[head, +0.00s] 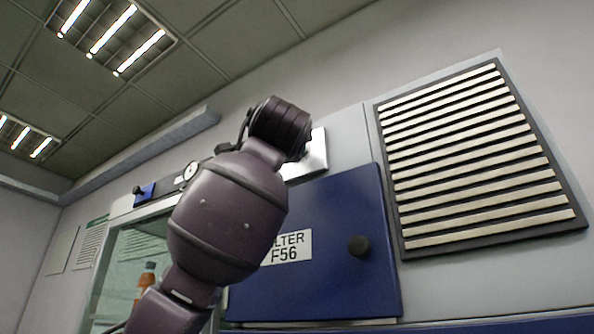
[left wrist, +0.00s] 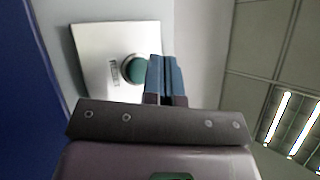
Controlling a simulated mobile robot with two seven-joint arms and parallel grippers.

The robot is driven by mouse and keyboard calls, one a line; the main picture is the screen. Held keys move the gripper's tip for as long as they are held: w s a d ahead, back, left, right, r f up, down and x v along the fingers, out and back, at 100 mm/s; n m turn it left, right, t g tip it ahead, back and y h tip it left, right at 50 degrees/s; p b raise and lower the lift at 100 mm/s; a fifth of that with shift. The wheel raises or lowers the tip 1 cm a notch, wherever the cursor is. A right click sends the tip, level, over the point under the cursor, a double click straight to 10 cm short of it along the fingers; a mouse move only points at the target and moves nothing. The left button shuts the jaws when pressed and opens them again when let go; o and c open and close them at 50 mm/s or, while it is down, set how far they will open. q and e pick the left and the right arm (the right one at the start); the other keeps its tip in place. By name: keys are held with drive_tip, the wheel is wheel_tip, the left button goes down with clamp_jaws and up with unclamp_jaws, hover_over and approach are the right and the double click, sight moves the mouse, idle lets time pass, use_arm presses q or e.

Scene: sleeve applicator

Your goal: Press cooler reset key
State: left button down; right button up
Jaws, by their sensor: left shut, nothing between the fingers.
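The key is a round green button (left wrist: 134,70) with a dark collar on a silver plate (left wrist: 92,58). A small label (left wrist: 113,74) sits beside it, too small to read. My left gripper (left wrist: 166,62) has its blue fingers shut together with nothing between them. In the left wrist view the fingertips are just right of the button; I cannot tell whether they touch it. In the head view the plate (head: 318,152) shows partly behind my left wrist, above the blue door. The button and fingers are hidden there. My right gripper is not in view.
A blue door (head: 335,220) with a black knob (head: 359,246) and a label ending "F56" is below the plate. A slatted vent (head: 470,160) is on the right. A glass-fronted compartment (head: 122,260) with an orange-brown bottle (head: 147,277) is on the left.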

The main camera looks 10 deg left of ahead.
use_arm(q)
drive_tip(key=shift+w, duration=0.1)
drive_tip(key=shift+w+d, duration=0.2)
drive_tip(key=shift+w, duration=0.1)
drive_tip(key=shift+w+d+p, duration=0.1)
drive_tip(key=shift+w+p, duration=0.2)
drive_tip(key=shift+w, duration=0.1)
idle(1.0)
drive_tip(key=shift+s, duration=0.2)
drive_tip(key=shift+s+a+b, duration=0.3)
drive_tip(key=shift+s+b, duration=0.3)
